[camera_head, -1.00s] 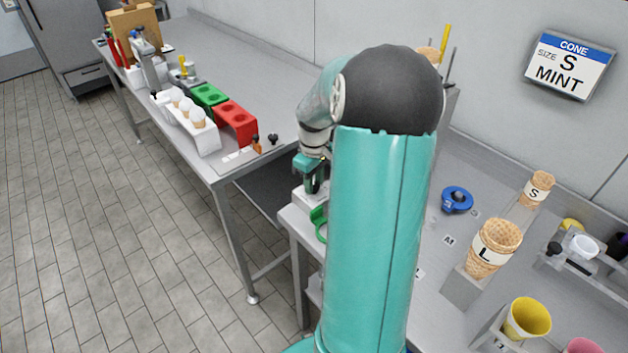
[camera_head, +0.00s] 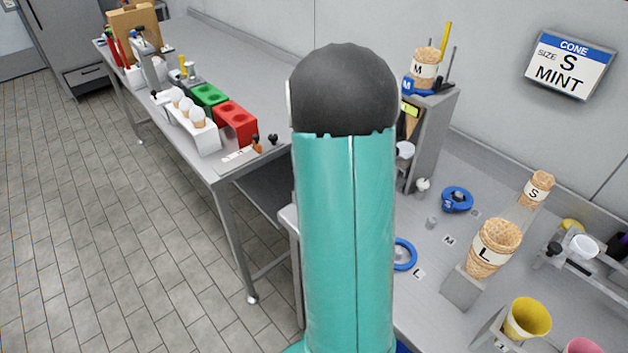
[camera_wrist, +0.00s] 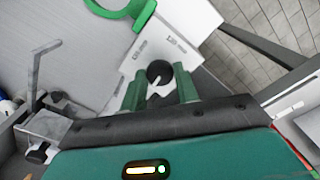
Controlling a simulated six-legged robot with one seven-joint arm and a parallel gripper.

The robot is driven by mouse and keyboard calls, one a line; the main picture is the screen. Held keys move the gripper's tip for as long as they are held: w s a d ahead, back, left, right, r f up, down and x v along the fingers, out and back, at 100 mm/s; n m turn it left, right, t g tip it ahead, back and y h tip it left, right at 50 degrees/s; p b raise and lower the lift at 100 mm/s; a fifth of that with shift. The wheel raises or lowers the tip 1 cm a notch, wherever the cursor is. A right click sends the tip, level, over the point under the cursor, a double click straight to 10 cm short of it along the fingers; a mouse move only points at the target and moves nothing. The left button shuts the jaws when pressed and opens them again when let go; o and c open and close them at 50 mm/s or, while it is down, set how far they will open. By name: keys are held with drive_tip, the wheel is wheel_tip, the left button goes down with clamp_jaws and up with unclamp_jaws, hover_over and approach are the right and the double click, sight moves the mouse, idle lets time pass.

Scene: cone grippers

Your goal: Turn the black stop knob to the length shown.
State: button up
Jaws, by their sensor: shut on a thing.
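The black stop knob (camera_wrist: 157,69) is in the wrist view, with a pale pointer line across it. It sits on a white plate (camera_wrist: 183,55) with small printed labels beyond the knob, too small to read surely. My gripper (camera_wrist: 159,86) has its two green fingers on either side of the knob and is shut on it. The knob's lower part lies between the fingers. In the head view my arm hides both the knob and the gripper. A wall sign (camera_head: 567,65) there reads "CONE SIZE S MINT".
A green ring (camera_wrist: 118,5) lies close beyond the plate. In the head view, a grey stand (camera_head: 432,135) with an M cone (camera_head: 425,69), a blue S ring (camera_head: 457,199), an S cone (camera_head: 537,188) and an L cone (camera_head: 492,247) stand right of my arm.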

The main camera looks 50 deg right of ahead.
drive_tip(key=shift+m, duration=0.6)
drive_tip(key=o, duration=1)
drive_tip(key=shift+c, duration=0.2)
wheel_tip(320, 180, up, 14)
drive_tip(key=shift+f, duration=0.1)
